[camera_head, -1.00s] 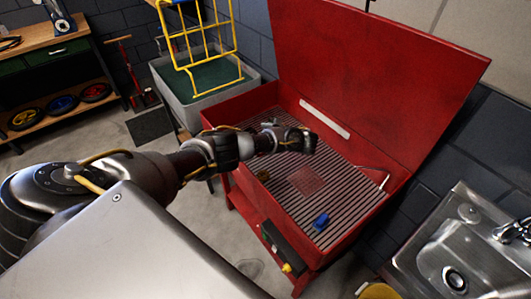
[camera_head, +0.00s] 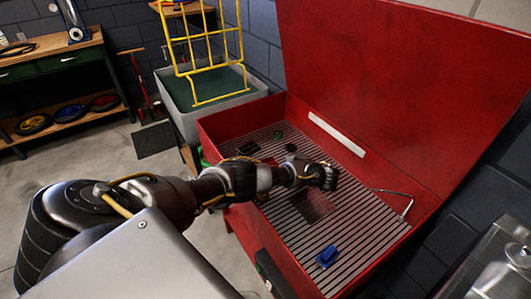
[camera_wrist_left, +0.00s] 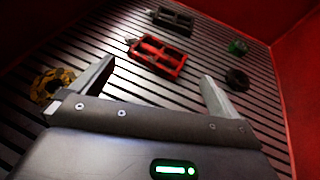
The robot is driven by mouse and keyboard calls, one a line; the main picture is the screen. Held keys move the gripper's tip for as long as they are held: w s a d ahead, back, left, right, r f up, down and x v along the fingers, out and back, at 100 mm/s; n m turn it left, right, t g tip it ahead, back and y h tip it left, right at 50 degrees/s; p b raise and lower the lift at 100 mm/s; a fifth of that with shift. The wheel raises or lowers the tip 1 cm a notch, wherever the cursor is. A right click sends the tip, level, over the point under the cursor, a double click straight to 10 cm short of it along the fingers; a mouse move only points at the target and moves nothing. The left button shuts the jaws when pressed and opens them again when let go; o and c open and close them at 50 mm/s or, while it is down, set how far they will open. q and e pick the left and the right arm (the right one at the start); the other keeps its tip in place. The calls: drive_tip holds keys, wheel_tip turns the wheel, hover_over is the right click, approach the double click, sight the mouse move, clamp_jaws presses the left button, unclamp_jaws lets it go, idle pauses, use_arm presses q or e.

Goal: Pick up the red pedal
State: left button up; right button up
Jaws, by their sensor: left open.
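The red pedal (camera_wrist_left: 157,57) lies on the slatted grate, just beyond and between my left gripper's fingertips in the left wrist view. It is not touched. In the head view the red pedal (camera_head: 271,161) is small and partly hidden behind my left arm. My left gripper (camera_wrist_left: 157,72) is open and empty, with its two fingers spread. In the head view my left gripper (camera_head: 322,176) hangs over the grate in the red washing bin; its fingers are hard to make out there. My right gripper is not in view.
A black pedal (camera_wrist_left: 170,18) lies just beyond the red one. A green piece (camera_wrist_left: 238,47) and a black round part (camera_wrist_left: 237,78) lie right; a brown ring (camera_wrist_left: 50,85) lies left. A blue object (camera_head: 327,256) is nearer on the grate. Red bin walls (camera_head: 225,122) surround it.

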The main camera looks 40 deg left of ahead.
use_arm(q)
drive_tip(key=shift+x, duration=3.2)
drive_tip(key=c, duration=0.9)
